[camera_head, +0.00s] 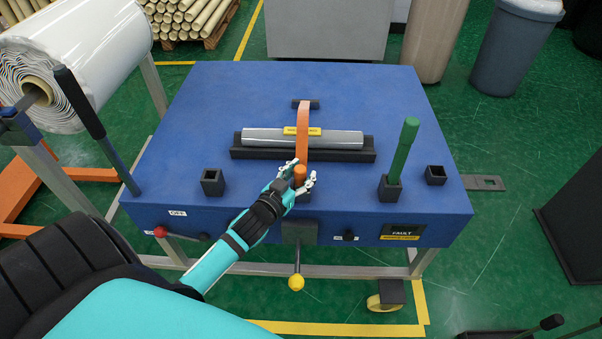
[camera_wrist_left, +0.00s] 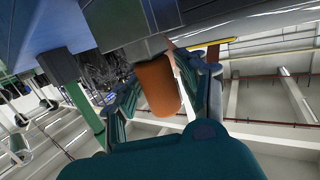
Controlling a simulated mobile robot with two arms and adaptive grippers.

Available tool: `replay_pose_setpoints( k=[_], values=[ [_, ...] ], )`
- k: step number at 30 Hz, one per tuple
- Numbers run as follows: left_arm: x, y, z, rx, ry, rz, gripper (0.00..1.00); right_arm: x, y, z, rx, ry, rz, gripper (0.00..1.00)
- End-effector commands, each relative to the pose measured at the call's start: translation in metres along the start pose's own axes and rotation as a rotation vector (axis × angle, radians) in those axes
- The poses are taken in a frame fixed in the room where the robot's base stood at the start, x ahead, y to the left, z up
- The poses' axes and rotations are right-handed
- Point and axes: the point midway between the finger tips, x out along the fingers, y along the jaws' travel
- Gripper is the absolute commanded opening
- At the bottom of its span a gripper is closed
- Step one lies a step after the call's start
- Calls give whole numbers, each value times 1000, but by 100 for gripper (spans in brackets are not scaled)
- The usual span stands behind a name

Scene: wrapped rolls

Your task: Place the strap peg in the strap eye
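The orange strap (camera_head: 303,118) arches over the grey wrapped roll (camera_head: 260,137) in its black cradle. The orange strap peg (camera_head: 300,173) is at the front of the blue table, upright, between the fingers of my left gripper (camera_head: 302,176). In the left wrist view the peg (camera_wrist_left: 157,88) meets a dark block (camera_wrist_left: 125,45), which looks like the strap eye. How deep it sits there is hidden. The fingers of my left gripper (camera_wrist_left: 165,90) stand on both sides of the peg, apart, with small gaps showing. My right gripper is not in view.
A green peg (camera_head: 404,148) stands in a black socket at the right of the blue table (camera_head: 200,110). Empty-looking black sockets stand at left (camera_head: 213,181) and far right (camera_head: 436,174). A black lever (camera_head: 80,105) rises at the left edge. A yellow-knobbed handle (camera_head: 296,283) hangs in front.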

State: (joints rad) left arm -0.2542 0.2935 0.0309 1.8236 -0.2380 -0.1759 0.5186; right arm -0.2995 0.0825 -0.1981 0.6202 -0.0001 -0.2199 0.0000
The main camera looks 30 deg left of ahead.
Motion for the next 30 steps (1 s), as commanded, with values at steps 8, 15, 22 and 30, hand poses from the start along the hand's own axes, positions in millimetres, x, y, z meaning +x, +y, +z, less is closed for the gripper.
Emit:
replay_pose_setpoints(
  k=[8,15,22,30],
  values=[
    [0,0,0,1,0,0,49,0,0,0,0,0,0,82],
    [-20,0,-1,-1,-3,1,49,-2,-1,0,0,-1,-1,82],
    [-70,0,-1,0,-5,-1,49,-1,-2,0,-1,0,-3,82],
    [-112,0,-2,0,-2,0,49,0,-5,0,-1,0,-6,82]
  ],
)
